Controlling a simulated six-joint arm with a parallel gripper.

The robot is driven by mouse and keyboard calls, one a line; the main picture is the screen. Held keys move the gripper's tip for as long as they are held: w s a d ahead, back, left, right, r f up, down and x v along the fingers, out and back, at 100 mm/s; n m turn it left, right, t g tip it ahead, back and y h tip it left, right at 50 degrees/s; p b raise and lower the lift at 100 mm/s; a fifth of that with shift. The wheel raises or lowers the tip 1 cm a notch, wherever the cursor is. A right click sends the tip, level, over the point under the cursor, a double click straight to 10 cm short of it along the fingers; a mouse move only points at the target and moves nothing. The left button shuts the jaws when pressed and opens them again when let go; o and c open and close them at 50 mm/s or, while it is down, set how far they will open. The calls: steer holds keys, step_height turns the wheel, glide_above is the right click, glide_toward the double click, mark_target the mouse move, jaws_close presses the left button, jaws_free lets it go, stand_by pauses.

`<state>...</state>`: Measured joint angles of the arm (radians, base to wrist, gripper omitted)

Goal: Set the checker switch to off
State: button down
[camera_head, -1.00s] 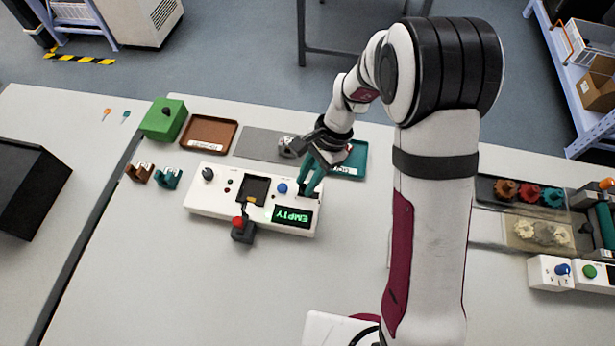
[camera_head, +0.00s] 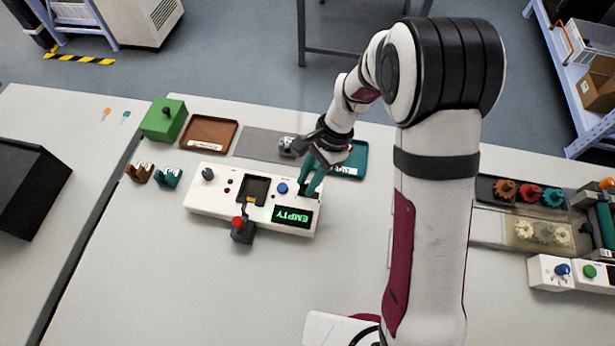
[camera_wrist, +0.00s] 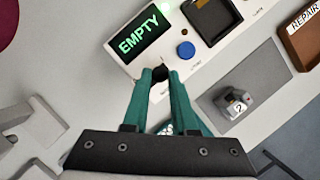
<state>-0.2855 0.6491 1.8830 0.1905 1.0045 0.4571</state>
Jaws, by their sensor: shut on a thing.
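The checker (camera_head: 222,202) is a white box on the table, with a lit display (camera_head: 293,217) reading EMPTY in green. Its switch (camera_wrist: 159,73) is a small black piece beside the display, seen between my fingertips in the wrist view. My gripper (camera_head: 308,194) has teal fingers and comes down at the right end of the checker. In the wrist view my gripper (camera_wrist: 158,76) is shut on the switch. The fingers hide most of the switch, so its exact setting is hard to read. A blue button (camera_wrist: 186,50) sits next to it.
A grey part marked 2 (camera_wrist: 236,103) lies on the grey mat (camera_head: 256,144) behind the checker. A brown tray (camera_head: 186,146), a teal tray (camera_head: 361,160) and a green box (camera_head: 151,121) stand along the back.

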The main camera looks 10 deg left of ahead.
steer(key=shift+d, duration=1.25)
steer(key=c, duration=0.7)
jaws_free()
steer(key=v, duration=1.6)
steer(key=s+d+n+t, duration=0.1)
steer(key=s+d, duration=0.2)
steer(key=s, duration=0.8)
steer(key=s+d+r+n+t+h, duration=0.1)
steer(key=s+d+n+t, duration=0.1)
steer(key=s, duration=1)
steer(key=shift+d, duration=0.9)
